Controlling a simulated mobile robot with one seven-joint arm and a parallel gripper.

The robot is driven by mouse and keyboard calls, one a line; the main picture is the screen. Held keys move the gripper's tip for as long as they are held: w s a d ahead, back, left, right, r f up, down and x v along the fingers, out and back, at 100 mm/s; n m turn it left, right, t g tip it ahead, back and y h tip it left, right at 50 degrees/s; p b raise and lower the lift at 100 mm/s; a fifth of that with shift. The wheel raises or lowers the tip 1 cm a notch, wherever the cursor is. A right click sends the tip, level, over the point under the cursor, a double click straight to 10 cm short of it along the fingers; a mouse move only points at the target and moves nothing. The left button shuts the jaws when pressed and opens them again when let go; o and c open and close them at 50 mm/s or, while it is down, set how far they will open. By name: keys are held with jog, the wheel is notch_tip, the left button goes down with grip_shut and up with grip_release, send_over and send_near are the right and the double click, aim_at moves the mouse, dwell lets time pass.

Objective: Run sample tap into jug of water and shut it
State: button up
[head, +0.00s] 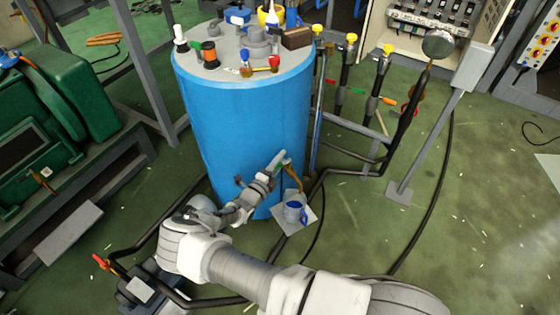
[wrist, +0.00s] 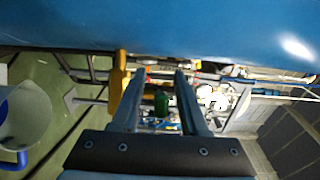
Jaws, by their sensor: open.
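The blue drum (head: 245,130) stands upright in the middle of the head view. Its side fills the top of the wrist view (wrist: 150,25). A brass tap spout (head: 292,176) comes off its lower right side. It appears as an orange-brown bar (wrist: 119,85) just left of my gripper in the wrist view. A white and blue jug (head: 294,210) stands below the spout; its rim and blue handle show at the wrist view's left edge (wrist: 25,115). My gripper (head: 279,162) is open beside the tap. A green piece (wrist: 162,103) appears between the fingers (wrist: 162,75); whether they touch it is unclear.
The jug stands on a pale square plate (head: 281,221) on the green floor. Black hoses cross the floor nearby. Pipes with yellow-topped valves (head: 350,40) and a gauge post (head: 436,120) stand to the right. Green machinery (head: 75,95) stands left.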

grip_shut()
dwell(1.3)
